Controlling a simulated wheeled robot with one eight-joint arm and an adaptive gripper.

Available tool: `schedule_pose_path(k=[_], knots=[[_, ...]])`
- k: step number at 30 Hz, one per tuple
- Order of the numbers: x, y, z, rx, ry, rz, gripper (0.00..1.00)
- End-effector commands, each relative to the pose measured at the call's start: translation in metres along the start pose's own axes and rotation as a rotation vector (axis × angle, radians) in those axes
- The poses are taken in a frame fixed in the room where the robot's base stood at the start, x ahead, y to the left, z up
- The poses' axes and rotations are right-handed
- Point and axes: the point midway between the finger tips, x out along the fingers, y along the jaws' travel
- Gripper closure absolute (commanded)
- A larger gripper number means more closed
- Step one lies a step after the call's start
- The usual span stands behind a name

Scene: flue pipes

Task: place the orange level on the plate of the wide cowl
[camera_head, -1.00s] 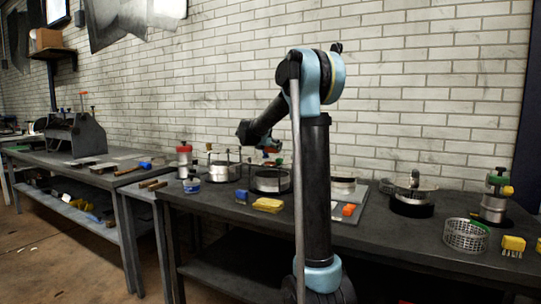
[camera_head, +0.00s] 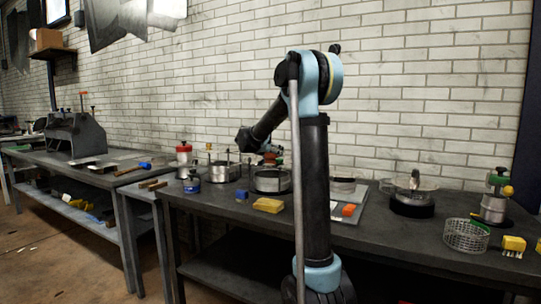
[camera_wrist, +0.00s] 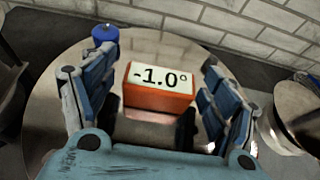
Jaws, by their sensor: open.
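In the wrist view the orange level (camera_wrist: 157,88) rests on a round, shiny metal plate (camera_wrist: 84,50), with its display facing up and reading -1.0°. The plate appears to be that of the wide cowl, whose body below is hidden. My gripper (camera_wrist: 160,98) is open, with one blue-padded finger on each side of the level and visible gaps between. A blue knob (camera_wrist: 105,34) stands at the plate's edge at upper left. In the head view my gripper (camera_head: 268,152) is small and partly hidden by my arm, above the bench's metal vessels.
On the bench (camera_head: 400,243) are a metal vessel with a dark rim (camera_head: 271,181), a yellow sponge (camera_head: 268,205), a blue-labelled can (camera_head: 192,184), an orange block (camera_head: 349,210), a wire basket (camera_head: 465,237) and a yellow brush (camera_head: 513,243). A metal cylinder (camera_wrist: 298,108) stands close to the right of the plate.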

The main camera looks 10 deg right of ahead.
Motion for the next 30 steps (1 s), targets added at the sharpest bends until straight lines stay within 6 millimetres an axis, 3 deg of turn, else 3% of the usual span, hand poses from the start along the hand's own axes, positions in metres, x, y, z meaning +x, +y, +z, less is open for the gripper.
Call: schedule_pose_path(k=[12, 18, 30], knots=[[-0.074, 0.002, -0.001, -0.001, 0.000, 0.004, 0.21], [-0.102, 0.002, -0.001, -0.002, -0.001, 0.002, 0.21], [-0.115, 0.002, 0.000, -0.001, -0.001, 0.001, 0.21]])
